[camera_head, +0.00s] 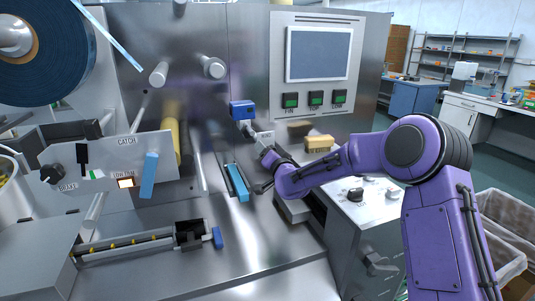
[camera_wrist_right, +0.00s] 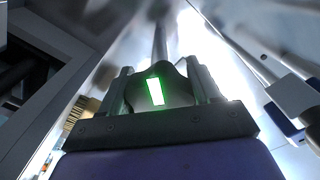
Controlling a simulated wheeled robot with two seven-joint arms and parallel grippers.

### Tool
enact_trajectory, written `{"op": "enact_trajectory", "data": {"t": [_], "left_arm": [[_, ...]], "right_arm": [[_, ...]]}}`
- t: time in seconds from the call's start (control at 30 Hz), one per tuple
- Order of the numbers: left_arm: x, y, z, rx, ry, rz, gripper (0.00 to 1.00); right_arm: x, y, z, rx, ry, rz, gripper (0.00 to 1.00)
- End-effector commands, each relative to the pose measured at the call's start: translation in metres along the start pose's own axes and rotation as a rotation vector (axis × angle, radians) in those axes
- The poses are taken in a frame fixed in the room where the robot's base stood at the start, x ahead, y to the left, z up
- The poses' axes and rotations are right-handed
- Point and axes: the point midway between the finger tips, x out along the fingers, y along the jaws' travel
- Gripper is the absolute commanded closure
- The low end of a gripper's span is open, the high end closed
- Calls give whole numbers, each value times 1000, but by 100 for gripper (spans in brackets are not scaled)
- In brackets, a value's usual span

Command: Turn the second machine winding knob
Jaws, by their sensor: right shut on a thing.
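The machine's winding knob (camera_wrist_right: 155,92) is dark with a bright white, green-edged mark. In the right wrist view it sits between the two fingers of my right gripper (camera_wrist_right: 161,84), which is shut on it. The mark leans slightly from upright. In the head view my right gripper (camera_head: 266,160) reaches from the right to the machine front, below a small label plate (camera_head: 265,135). There the gripper and wrist hide the knob. My left gripper is not in view.
A blue block (camera_head: 242,109) sits above the gripper and a blue bar (camera_head: 236,182) close to its left. A control panel with a screen (camera_head: 319,53) is above right. Another black knob (camera_head: 53,174) is at far left. A tan block (camera_head: 319,142) lies behind my arm.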

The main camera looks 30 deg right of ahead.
Motion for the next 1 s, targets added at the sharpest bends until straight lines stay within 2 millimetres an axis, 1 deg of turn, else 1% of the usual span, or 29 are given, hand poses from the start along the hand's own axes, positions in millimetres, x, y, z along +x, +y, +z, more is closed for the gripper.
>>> {"op": "enact_trajectory", "data": {"t": [0.03,0.27,0.3,0.33,0.37,0.63,0.73,0.77,0.87,1.0], "left_arm": [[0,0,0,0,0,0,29],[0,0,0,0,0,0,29],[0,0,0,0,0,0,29],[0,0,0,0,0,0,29],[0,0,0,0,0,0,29],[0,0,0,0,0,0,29],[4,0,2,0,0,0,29],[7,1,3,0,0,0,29],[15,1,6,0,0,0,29],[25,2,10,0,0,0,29]], "right_arm": [[1,-2,-4,3,7,-3,68],[1,-2,-4,2,8,-3,68],[1,-2,-4,2,8,-3,28],[1,-2,-4,2,8,-3,18],[1,-2,-3,2,7,-3,13],[0,-1,-1,0,3,-1,13],[-8,0,0,1,2,-2,13],[-13,0,0,2,3,-3,13],[-35,1,1,2,4,-4,13],[-70,1,1,1,4,-3,13]]}}
